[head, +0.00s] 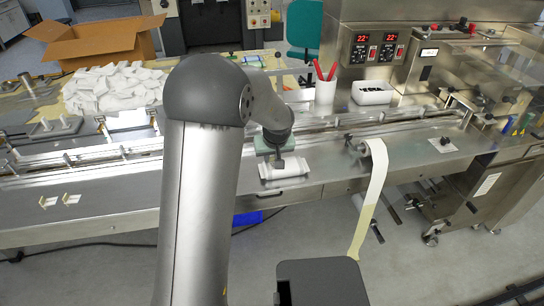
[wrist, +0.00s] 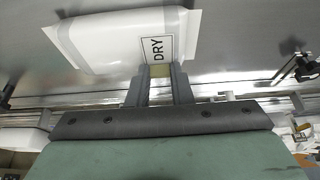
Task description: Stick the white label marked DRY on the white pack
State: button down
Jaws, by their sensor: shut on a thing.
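The white pack (head: 284,168) lies flat on the steel bench near its front edge. In the wrist view the pack (wrist: 100,48) fills the upper left. The white label (wrist: 157,47), marked DRY in black inside a black frame, is over the pack's right part, at my fingertips. My gripper (wrist: 160,72) is shut on the label's near edge, where a yellowish strip shows between the fingers. In the head view my gripper (head: 277,160) is right above the pack. I cannot tell whether the label touches the pack.
A pale label strip (head: 375,185) hangs from a roller right of the pack. Two small cream pieces (head: 47,202) lie on the bench at left. White packs are heaped (head: 115,85) at back left.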

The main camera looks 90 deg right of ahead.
jog(key=shift+a+f, duration=0.1)
jog(key=shift+f, duration=0.15)
dwell(0.7)
jog(key=c, duration=1.2)
grip_release()
jog(key=w+b+v, duration=0.1)
jog(key=b+v, duration=0.1)
jog(key=v, duration=1.5)
jog(key=shift+s+r, duration=0.45)
jog(key=shift+s, duration=0.05)
